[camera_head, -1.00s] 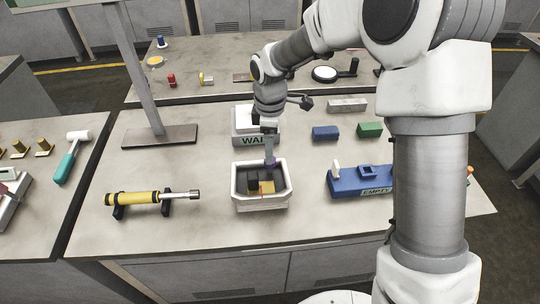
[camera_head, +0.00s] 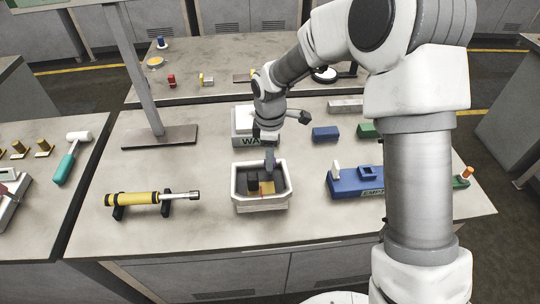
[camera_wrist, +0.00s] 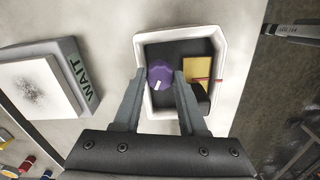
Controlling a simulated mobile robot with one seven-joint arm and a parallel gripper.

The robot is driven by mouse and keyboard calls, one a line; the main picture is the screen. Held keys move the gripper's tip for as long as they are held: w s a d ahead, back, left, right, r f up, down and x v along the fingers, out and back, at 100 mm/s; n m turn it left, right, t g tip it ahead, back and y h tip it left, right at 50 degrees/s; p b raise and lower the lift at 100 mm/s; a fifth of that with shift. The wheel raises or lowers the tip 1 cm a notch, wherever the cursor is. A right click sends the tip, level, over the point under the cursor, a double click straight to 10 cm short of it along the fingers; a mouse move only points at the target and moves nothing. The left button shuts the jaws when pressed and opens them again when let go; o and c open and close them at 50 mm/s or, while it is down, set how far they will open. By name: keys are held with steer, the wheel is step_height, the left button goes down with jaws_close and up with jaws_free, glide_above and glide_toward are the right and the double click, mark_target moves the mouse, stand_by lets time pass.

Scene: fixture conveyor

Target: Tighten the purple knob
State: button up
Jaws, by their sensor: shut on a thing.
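The purple knob (camera_wrist: 159,77) is faceted on its edge and carries a white mark. In the wrist view it sits between my two fingertips, over the dark inside of a white-rimmed bin (camera_wrist: 222,43). My gripper (camera_wrist: 161,82) is shut on the knob. In the head view my gripper (camera_head: 270,158) points down at the back part of the bin (camera_head: 262,207), and the knob cannot be made out there. What lies under the knob is hidden.
A yellow block (camera_wrist: 199,67) and a dark piece lie in the bin. A grey box marked WAIT (camera_head: 244,142) stands behind it. A yellow cylinder tool (camera_head: 140,198) on stands is left, and a blue fixture (camera_head: 345,184) is right. Bare table lies between them.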

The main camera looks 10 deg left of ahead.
jaws_close()
steer(key=m+b, duration=0.1)
steer(key=m, duration=0.3)
steer(key=shift+m+b, duration=0.3)
steer(key=shift+m, duration=0.1)
steer(key=m+b, duration=0.1)
steer(key=m, duration=0.4)
steer(key=shift+m, duration=0.3)
steer(key=o, duration=1.1)
jaws_free()
step_height(320, 180, up, 18)
steer(key=p, duration=0.1)
steer(key=shift+f, duration=0.25)
